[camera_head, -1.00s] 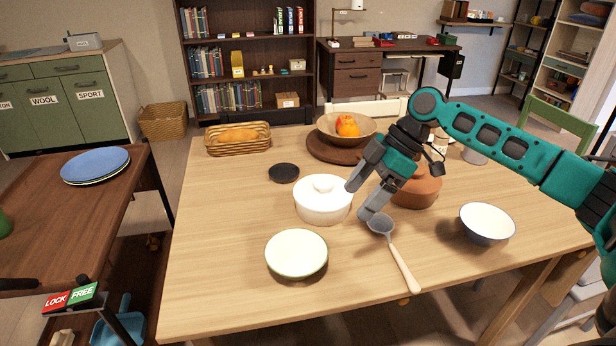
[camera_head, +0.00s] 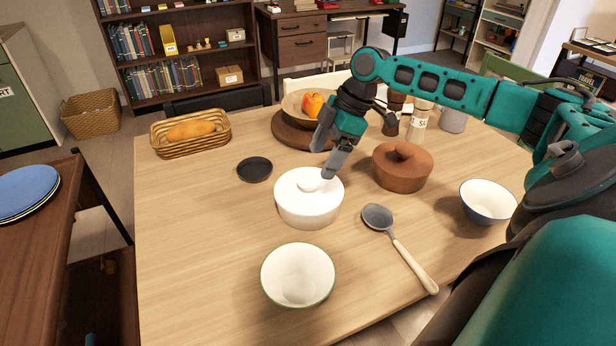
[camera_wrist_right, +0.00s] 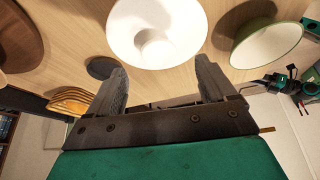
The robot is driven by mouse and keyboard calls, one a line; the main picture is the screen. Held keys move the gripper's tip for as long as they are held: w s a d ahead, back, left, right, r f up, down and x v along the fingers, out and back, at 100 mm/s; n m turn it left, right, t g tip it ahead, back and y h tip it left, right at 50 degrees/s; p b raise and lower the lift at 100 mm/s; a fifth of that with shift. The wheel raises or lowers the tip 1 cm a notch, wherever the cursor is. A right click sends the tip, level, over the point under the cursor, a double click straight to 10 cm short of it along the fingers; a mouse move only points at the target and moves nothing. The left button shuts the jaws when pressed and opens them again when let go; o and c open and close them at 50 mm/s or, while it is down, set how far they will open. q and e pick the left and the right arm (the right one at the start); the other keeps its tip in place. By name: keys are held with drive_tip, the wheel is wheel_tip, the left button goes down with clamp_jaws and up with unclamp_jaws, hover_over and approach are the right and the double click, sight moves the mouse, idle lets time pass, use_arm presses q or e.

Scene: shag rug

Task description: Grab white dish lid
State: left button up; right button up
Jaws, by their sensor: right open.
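The white dish (camera_head: 309,208) stands on the wooden table with its round white lid (camera_head: 290,184) and knob on top. My right gripper (camera_head: 328,170) is above the back right part of the lid, close to the knob. In the right wrist view, the open fingers (camera_wrist_right: 160,75) point toward the lid (camera_wrist_right: 180,22), which lies beyond their tips with nothing between them. Contact cannot be told. My left gripper is outside the head view; small teal and black parts of mine at the right of the wrist view are too small to read.
A brown lidded pot (camera_head: 402,170) stands right of the dish, a ladle (camera_head: 400,250) in front right. A green-rimmed bowl (camera_head: 298,276) is in front, a small black dish (camera_head: 254,169) behind left. A fruit bowl (camera_head: 292,103) and bread basket (camera_head: 225,130) are farther back.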

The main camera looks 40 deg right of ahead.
sight(310, 179)
drive_tip(key=shift+b+x, duration=0.4)
drive_tip(key=shift+x, duration=2.75)
drive_tip(key=shift+w, duration=0.1)
drive_tip(key=shift+c, duration=0.4)
drive_tip(key=shift+r, duration=0.1)
drive_tip(key=c, duration=1.2)
